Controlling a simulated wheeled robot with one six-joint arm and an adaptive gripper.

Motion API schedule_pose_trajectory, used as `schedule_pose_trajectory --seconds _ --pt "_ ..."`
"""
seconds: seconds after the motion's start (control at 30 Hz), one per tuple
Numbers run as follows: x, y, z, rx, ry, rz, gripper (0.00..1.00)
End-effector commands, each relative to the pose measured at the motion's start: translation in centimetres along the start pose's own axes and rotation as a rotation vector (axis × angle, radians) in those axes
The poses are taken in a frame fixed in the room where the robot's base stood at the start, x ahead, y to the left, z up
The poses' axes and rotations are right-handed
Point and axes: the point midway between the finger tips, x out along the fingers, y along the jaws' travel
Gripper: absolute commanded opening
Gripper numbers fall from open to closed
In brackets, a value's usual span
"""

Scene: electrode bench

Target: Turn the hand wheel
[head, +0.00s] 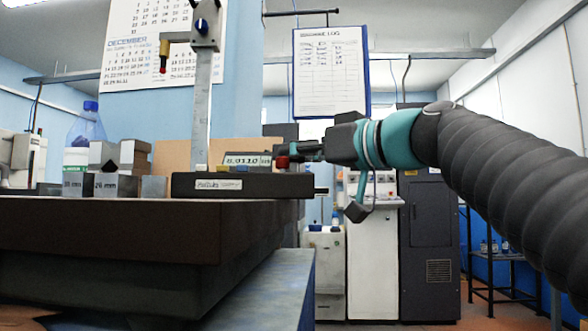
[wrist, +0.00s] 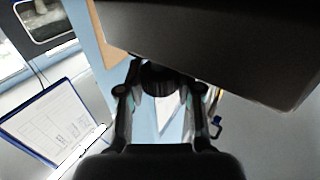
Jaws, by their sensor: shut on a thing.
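A dark, ribbed round part, which looks like the hand wheel (wrist: 160,78), sits between the two fingers of my gripper (wrist: 158,92) in the wrist view. The fingers close on it from both sides. In the head view my gripper (head: 296,152) reaches in from the right, with its tips beside the digital readout (head: 247,160) and a small red part (head: 282,162). The wheel is hidden or too small to make out there. The gauge stands on a dark labelled base (head: 243,186), with a grey upright column (head: 203,105).
The dark slab (head: 120,228) under the gauge ends just below my gripper. Grey blocks (head: 105,184) and a blue-capped bottle (head: 87,125) stand at the left. A clipboard (head: 331,73) hangs behind. A large dark body (wrist: 225,45) fills the wrist view's upper right.

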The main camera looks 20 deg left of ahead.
Motion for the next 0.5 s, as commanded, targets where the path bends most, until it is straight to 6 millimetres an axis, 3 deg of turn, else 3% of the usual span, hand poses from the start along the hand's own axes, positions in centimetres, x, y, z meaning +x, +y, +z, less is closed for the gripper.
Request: schedule_pose_trajectory --seconds 0.5 --pt "0.06 -0.17 -0.01 0.0 0.002 0.185 0.0"
